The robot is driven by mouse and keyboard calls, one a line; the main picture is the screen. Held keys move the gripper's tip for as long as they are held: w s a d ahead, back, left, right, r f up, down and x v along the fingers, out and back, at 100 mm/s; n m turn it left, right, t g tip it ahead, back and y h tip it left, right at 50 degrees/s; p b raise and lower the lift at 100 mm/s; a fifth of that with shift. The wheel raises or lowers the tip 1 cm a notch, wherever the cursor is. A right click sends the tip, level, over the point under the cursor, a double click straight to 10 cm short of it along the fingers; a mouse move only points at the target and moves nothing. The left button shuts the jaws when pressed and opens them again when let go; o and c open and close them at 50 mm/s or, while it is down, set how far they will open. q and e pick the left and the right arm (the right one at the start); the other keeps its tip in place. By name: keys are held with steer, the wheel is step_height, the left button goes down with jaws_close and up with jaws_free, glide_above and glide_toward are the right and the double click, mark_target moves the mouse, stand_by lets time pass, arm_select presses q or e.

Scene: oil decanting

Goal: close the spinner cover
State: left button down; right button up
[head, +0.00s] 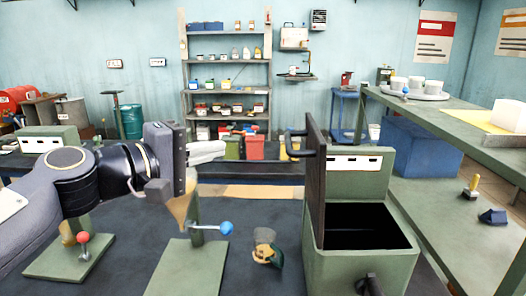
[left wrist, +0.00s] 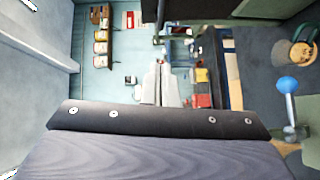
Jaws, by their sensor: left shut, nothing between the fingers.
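The spinner (head: 350,262) is a green open-topped box at the right in the head view, and its dark inside shows. Its cover (head: 316,190) stands upright at the left side of the opening, with a dark bar handle (head: 296,143) on its outer face. My left gripper (head: 190,178) is left of the cover, apart from it, shut and empty. Its two pale fingers (left wrist: 161,85) lie together in the left wrist view. My right gripper is not in view.
A blue-knobbed lever (head: 225,228) on a green stand and a small jar (head: 265,246) are between my left gripper and the spinner. A red-knobbed stand (head: 83,240) is at the left. A green bench (head: 440,190) runs along the right.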

arm_select(q)
steer(key=w+d+f+p, duration=0.1)
steer(key=w+d+p, duration=0.2)
steer(key=w+d, duration=0.3)
steer(key=shift+d+f+p, duration=0.2)
steer(key=shift+d+p, duration=0.15)
steer(key=shift+d, duration=1.7)
